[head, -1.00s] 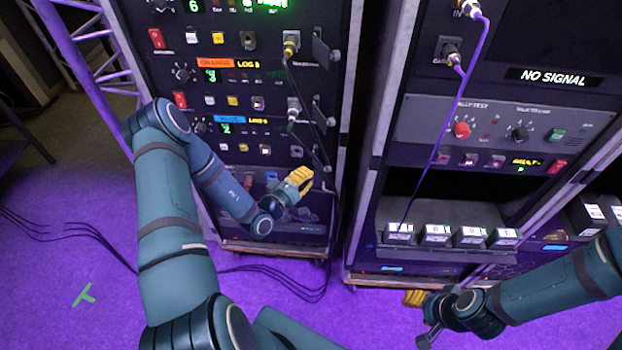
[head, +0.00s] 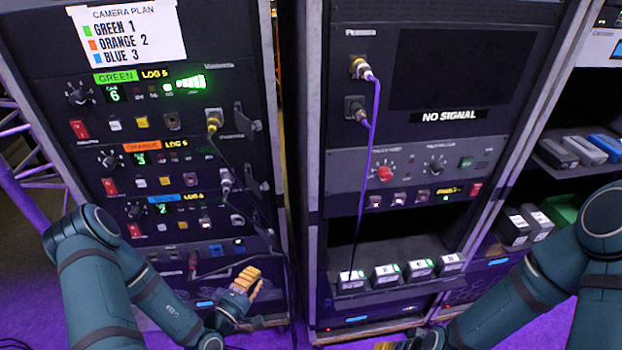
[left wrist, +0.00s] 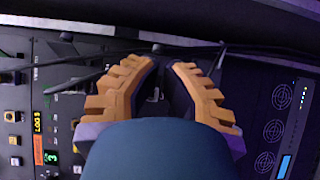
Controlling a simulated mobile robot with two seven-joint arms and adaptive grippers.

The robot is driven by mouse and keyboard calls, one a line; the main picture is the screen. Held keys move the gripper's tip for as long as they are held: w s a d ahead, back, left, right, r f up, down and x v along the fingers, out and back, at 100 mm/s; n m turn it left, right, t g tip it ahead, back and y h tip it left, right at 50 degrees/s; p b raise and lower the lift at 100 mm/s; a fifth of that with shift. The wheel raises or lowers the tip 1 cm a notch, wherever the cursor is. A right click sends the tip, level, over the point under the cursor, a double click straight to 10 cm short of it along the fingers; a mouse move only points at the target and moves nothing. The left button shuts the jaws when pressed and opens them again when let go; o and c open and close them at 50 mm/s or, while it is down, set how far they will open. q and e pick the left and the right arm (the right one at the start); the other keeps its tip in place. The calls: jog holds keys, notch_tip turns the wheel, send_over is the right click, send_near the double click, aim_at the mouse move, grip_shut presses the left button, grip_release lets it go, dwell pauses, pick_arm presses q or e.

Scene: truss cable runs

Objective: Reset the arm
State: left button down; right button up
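My left gripper (head: 246,280) has yellow-orange ribbed fingers and sits in front of the lower part of the left rack (head: 60,150). In the left wrist view its fingertips (left wrist: 165,64) are apart with a gap between them, and nothing is held. Dark cables pass just beyond the tips. My left arm is bent, reaching in from the lower left. My right arm comes in from the right. Only a little of my right gripper (head: 385,346) shows at the bottom edge, so its fingers are mostly cut off.
The right rack (head: 318,110) carries a purple cable (head: 368,160), a "NO SIGNAL" label (head: 447,116) and a row of white-labelled blocks (head: 387,272). A side shelf (head: 560,170) stands at the right. Thin black cables hang by the left rack's right side.

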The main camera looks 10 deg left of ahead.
pick_arm(q)
jog(key=shift+d, duration=0.1)
jog(key=s+d+r+m+g+h, duration=0.1)
jog(key=s+d+m+g+h, duration=0.3)
jog(key=d+g+h, duration=0.65)
jog(key=s+d+f+m+g+y, duration=0.1)
jog(key=s+d+f+m+g, duration=0.15)
jog(key=s+d+g, duration=0.35)
jog(key=s+d+f+m+g+y, duration=0.1)
jog(key=s+d+m+g+y, duration=0.2)
jog(key=s, duration=0.5)
jog(key=a+f+m+g+y, duration=0.1)
jog(key=a+f+m+y, duration=0.2)
jog(key=a+y, duration=0.15)
jog(key=w+d+r+m+t+y, duration=0.1)
jog(key=w+t+y, duration=0.1)
jog(key=w+t, duration=0.3)
jog(key=w, duration=0.2)
jog(key=shift+w, duration=0.35)
